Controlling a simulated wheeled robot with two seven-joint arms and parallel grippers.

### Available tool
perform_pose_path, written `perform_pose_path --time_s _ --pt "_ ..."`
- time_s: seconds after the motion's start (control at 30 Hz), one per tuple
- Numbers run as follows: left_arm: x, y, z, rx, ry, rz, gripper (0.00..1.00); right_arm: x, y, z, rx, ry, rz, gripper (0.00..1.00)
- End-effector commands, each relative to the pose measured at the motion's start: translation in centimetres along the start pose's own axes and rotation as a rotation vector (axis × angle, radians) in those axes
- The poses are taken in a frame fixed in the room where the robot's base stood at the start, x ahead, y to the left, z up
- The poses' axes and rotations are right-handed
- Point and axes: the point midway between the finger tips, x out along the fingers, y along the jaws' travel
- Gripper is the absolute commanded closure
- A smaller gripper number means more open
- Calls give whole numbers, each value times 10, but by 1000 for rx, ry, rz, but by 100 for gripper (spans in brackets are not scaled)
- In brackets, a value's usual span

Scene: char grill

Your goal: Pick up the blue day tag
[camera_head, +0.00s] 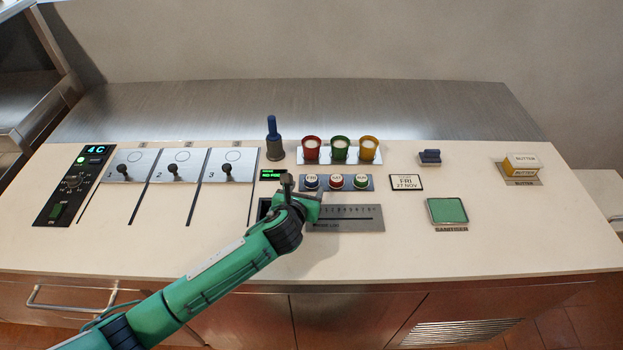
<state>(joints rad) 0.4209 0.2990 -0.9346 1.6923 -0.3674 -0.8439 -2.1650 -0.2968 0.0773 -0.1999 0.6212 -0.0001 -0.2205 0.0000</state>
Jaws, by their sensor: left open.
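The blue day tag (311,181) is a small round piece marked FRI, at the left end of a dark holder strip (348,190) on the counter. A red tag (336,182) marked SAT and a green tag (361,181) marked SUN sit to its right. My left gripper (301,190) is open, just left of and in front of the blue tag. It covers the left end of the strip. I cannot tell whether it touches the tag. My right gripper is not in view.
A grey ruled plate (345,219) lies in front of the strip. Red, green and yellow cups (340,148) stand behind it, with a blue-handled tool (273,140) to their left. A date card (406,182) lies right.

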Motion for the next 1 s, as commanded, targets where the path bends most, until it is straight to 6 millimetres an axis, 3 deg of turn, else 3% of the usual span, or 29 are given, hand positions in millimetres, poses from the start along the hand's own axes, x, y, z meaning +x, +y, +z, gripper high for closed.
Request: perform_pose_path --time_s 0.17,0.43,0.8,1.0 --pt "13 0 4 -1 1 2 39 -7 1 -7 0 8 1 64" --pt "45 0 6 -2 0 1 39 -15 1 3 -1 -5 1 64" --pt "52 0 5 0 0 0 39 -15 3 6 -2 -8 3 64" --pt "52 0 5 0 0 0 79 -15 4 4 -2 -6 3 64"
